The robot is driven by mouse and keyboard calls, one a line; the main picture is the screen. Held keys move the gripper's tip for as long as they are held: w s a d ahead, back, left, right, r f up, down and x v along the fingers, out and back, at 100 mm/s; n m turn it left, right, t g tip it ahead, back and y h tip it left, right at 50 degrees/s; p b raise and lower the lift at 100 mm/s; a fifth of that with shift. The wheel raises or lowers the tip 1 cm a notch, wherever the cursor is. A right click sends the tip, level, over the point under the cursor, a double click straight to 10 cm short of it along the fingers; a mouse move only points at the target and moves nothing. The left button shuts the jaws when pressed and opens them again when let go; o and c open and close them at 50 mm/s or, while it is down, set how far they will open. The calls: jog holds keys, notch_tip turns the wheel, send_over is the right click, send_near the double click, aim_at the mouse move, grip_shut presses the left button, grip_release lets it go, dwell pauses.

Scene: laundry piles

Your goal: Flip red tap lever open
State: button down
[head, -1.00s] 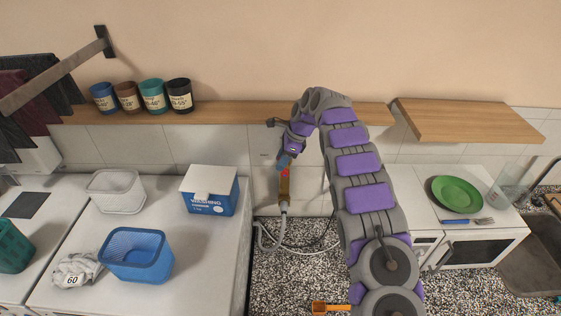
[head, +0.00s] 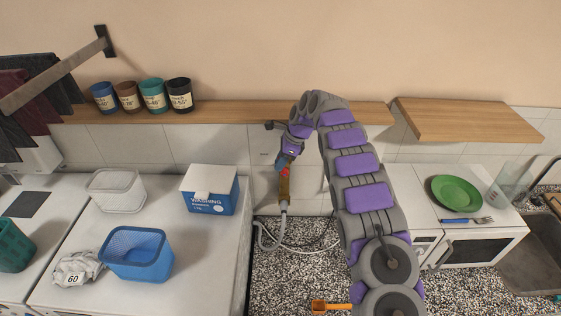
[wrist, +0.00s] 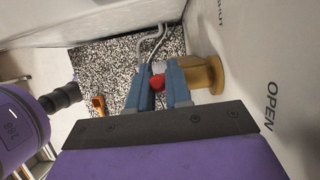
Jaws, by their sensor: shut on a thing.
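The brass tap (head: 283,188) is on the tiled wall behind the gap beside the white machine, with a hose at its lower end. It also shows in the wrist view (wrist: 207,76), right of the fingers. The red lever (wrist: 157,82) shows between the two blue fingers of my gripper (wrist: 160,84). In the head view, my gripper (head: 285,165) reaches down to the tap from above, and a bit of red shows at its tips. My gripper is shut on the red lever. The fingers partly hide the lever, so its exact angle is unclear.
The word OPEN (wrist: 271,106) is printed on the wall right of the tap. A wooden shelf (head: 225,112) runs above it. A washing powder box (head: 209,190) and blue basket (head: 137,254) stand on the white machine top at left. An orange-handled thing (head: 332,307) lies on the speckled floor.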

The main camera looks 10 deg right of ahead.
jog(key=shift+r, duration=0.1)
dwell(0.3)
jog(key=shift+s+d+r+t+y, duration=0.1)
jog(key=shift+d+t+y, duration=0.1)
jog(key=shift+d+y, duration=0.35)
jog(key=shift+d+t+y, duration=0.2)
jog(key=shift+y, duration=0.65)
jog(key=c, duration=1.1)
grip_release()
jog(key=shift+c, duration=0.2)
jog(key=shift+d, duration=0.1)
jog(key=p+v, duration=0.4)
jog(key=v, duration=1.3)
jog(key=shift+w+d+p, duration=0.2)
jog(key=shift+d+p, duration=0.05)
jog(key=shift+p, duration=0.05)
